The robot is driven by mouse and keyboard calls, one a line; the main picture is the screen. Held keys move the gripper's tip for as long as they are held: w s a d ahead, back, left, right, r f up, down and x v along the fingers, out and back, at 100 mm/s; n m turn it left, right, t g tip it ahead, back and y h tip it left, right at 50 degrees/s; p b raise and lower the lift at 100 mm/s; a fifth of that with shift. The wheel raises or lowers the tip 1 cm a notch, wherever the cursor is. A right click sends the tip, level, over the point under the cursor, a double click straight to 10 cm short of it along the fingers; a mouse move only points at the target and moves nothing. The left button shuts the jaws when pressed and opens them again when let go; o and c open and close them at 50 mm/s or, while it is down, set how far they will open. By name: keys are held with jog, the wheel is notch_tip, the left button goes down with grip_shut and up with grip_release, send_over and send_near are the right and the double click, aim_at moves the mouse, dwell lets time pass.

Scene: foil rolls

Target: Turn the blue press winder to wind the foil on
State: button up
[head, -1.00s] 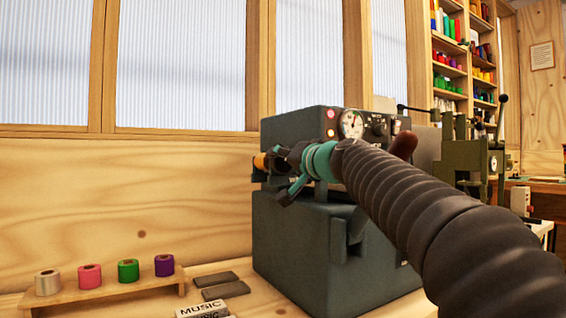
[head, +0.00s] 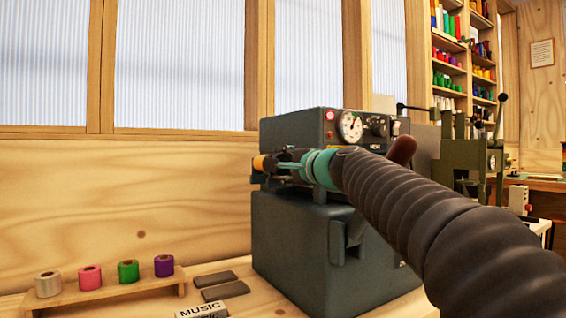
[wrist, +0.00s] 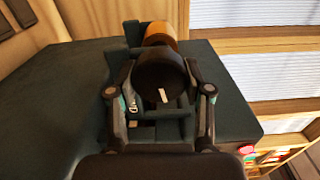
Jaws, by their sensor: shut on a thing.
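The blue press (head: 290,240) is a dark blue-grey machine standing on the bench, with a dial and lamps on its upper front. Its winder (wrist: 160,82) is a black round knob with a white mark on its face, seen in the wrist view. An orange-gold foil roll (wrist: 160,35) sits right behind the knob; its end also shows in the head view (head: 260,163). My gripper (wrist: 160,95) is shut on the winder, one finger on each side. In the head view my gripper (head: 284,165) hides most of the knob.
A small wooden rack (head: 110,289) with several coloured foil rolls stands at the lower left. Dark blocks and a block marked MUSIC (head: 202,311) lie beside the press. A green machine (head: 470,160) stands to the right. Windows and a wood wall are behind.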

jog(key=shift+m, duration=1.1)
jog(key=shift+p, duration=0.3)
jog(key=o, duration=1.2)
jog(key=v, duration=1.2)
